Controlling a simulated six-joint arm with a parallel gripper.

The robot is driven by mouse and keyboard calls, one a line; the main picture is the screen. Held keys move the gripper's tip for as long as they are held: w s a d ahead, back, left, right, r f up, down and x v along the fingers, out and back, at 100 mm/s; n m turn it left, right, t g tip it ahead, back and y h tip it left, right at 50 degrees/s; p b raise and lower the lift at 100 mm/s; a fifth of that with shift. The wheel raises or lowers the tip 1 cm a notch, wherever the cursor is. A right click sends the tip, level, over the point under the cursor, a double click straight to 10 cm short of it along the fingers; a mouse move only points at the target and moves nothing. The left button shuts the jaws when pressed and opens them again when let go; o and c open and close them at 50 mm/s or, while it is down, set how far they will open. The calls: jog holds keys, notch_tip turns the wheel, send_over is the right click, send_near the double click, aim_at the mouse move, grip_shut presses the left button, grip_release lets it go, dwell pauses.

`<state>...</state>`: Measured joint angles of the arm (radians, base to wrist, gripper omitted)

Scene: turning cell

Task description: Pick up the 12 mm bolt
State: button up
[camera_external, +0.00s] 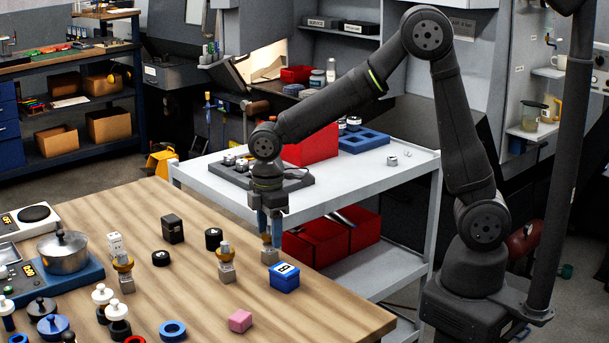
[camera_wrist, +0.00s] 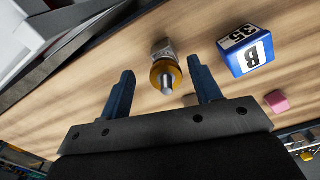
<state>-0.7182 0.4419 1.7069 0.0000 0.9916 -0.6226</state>
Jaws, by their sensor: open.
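My gripper (camera_wrist: 161,68) points down over the wooden table, its two blue fingers apart and empty. In the wrist view, a silver round stem with a gold collar (camera_wrist: 166,76) on a small grey block shows between the fingers, apart from both. In the external view its grey block (camera_external: 269,256) shows just below my fingertips, with the upper part mostly hidden by them. Two similar gold-collared pieces stand to the left, one nearer (camera_external: 225,262) and one farther (camera_external: 124,272). No 12 mm mark is readable, so I cannot tell for certain which piece is the bolt.
A pink block (camera_external: 240,320) and a blue ring (camera_external: 172,330) lie nearer the camera. A grey cart (camera_external: 340,185) stands beyond the table (camera_external: 330,312).

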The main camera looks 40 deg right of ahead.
aim_at(269, 235)
jog(key=f, duration=0.4)
jog(key=shift+s+a+f, duration=0.2)
jog(key=shift+s+a, duration=0.05)
jog(key=shift+c, duration=0.5)
grip_shut()
jog(key=shift+r, duration=0.1)
